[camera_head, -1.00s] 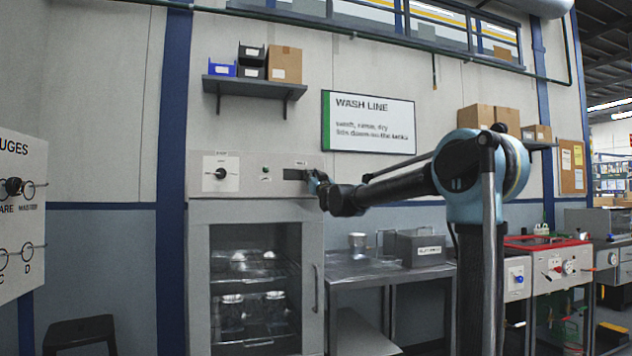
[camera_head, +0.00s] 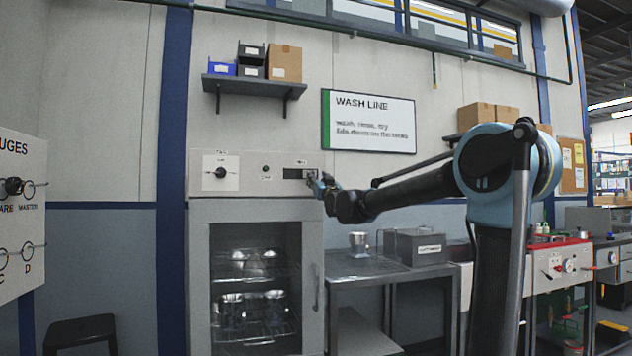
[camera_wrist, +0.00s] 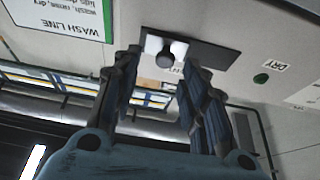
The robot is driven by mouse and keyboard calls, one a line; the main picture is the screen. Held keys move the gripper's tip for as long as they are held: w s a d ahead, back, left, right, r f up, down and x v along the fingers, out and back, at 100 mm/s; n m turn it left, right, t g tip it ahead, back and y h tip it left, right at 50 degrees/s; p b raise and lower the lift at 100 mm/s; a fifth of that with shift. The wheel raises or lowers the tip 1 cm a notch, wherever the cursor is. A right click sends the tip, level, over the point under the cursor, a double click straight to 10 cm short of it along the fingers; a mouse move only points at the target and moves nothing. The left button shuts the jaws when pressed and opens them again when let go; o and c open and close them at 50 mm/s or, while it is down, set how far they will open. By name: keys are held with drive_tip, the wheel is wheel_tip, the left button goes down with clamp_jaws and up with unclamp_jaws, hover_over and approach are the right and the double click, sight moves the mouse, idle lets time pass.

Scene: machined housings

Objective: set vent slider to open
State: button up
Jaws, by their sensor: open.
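The vent slider's dark slot (camera_head: 293,174) is on the front panel above the glass-doored cabinet. In the wrist view the slot (camera_wrist: 212,54) shows as a black strip with a dark round knob (camera_wrist: 166,57) near its left end, beside a pale patch. My gripper (camera_head: 315,183) is in front of the slot's right end in the head view. In the wrist view my gripper (camera_wrist: 159,66) is open, and the knob appears between its two fingertips. Whether the fingers touch the knob cannot be told. In the head view the knob is hidden or too small to make out.
A rotary knob (camera_head: 221,173) and a green button (camera_head: 266,169) sit on the same panel, left of the slot. The cabinet door (camera_head: 255,275) below is closed. A steel table (camera_head: 365,270) with a metal cup (camera_head: 358,243) and a grey box (camera_head: 414,247) stands to the right.

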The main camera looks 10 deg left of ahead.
drive_tip(key=v, duration=0.7)
drive_tip(key=shift+w+d, duration=0.1)
drive_tip(key=s+d+f+m+g+h, duration=0.1)
drive_tip(key=s+d+f+g+h, duration=0.2)
drive_tip(key=d+f, duration=0.5)
drive_tip(key=s+d+f+g+h, duration=0.1)
drive_tip(key=s+d+f+g, duration=0.3)
drive_tip(key=f, duration=0.7)
drive_tip(key=s+d+f+m+g+h, duration=0.1)
drive_tip(key=s+d+f+g+h, duration=0.1)
drive_tip(key=s+d+f, duration=0.6)
drive_tip(key=s+d+f+m+g+h, duration=0.1)
drive_tip(key=s+d+f+g, duration=0.3)
drive_tip(key=s+f, duration=0.9)
drive_tip(key=s+d+f+m+g+h, duration=0.1)
drive_tip(key=s+d+f+g, duration=0.4)
drive_tip(key=s+f, duration=0.7)
drive_tip(key=shift+s+d+f+m+h, duration=0.4)
drive_tip(key=shift+d+f+h, duration=0.3)
drive_tip(key=shift+f, duration=0.2)
